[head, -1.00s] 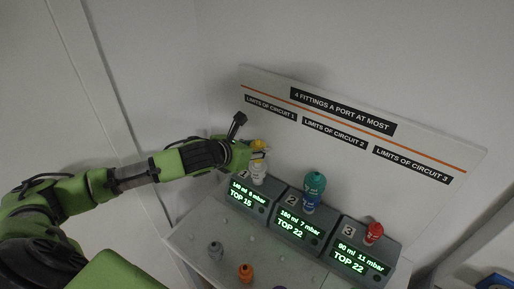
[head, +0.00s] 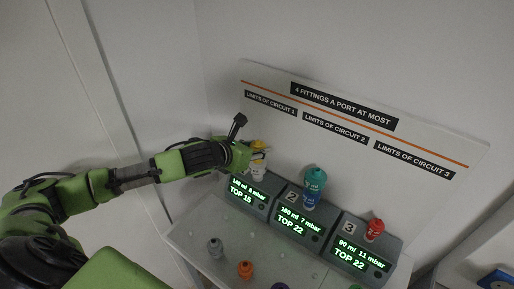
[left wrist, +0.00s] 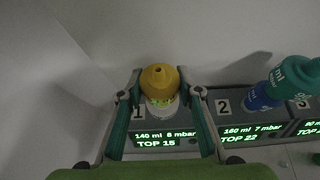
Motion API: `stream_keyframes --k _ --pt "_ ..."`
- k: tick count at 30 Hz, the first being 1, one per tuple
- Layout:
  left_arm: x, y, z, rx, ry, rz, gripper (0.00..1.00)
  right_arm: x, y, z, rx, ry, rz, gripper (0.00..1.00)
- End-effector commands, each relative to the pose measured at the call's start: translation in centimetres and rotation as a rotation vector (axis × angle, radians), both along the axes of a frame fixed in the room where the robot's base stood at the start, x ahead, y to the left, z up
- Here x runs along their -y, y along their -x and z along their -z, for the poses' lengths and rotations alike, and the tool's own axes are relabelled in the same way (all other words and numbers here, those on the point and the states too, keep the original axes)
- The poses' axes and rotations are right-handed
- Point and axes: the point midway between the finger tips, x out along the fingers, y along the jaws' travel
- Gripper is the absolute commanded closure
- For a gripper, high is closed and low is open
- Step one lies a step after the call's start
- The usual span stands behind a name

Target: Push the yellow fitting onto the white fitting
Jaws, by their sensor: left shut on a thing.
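The yellow fitting (head: 258,146) is held in my left gripper (head: 256,156), above port 1 at the left of the row. In the left wrist view the yellow fitting (left wrist: 159,79) stands between the two fingers, which are shut on it. The white fitting (head: 259,172) is directly below it on port 1, and part of it shows in the left wrist view (left wrist: 163,107). The yellow one appears in line with the white one; whether it is fully seated I cannot tell. My right gripper is in neither view.
A teal fitting (head: 315,180) sits on a blue fitting (head: 310,200) at port 2. A red fitting (head: 374,230) is on port 3. Loose grey (head: 215,247) and orange (head: 245,269) fittings stand on the shelf in front. A sign board (head: 350,120) rises behind.

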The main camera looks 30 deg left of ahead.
Motion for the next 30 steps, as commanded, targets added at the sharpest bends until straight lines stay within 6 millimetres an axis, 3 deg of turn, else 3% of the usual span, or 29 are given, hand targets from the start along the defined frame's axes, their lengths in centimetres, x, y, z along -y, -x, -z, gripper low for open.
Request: stream_keyframes --k 30 --pt "0.0 0.2 1.4 -0.01 0.001 0.0 1.0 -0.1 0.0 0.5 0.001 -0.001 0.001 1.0"
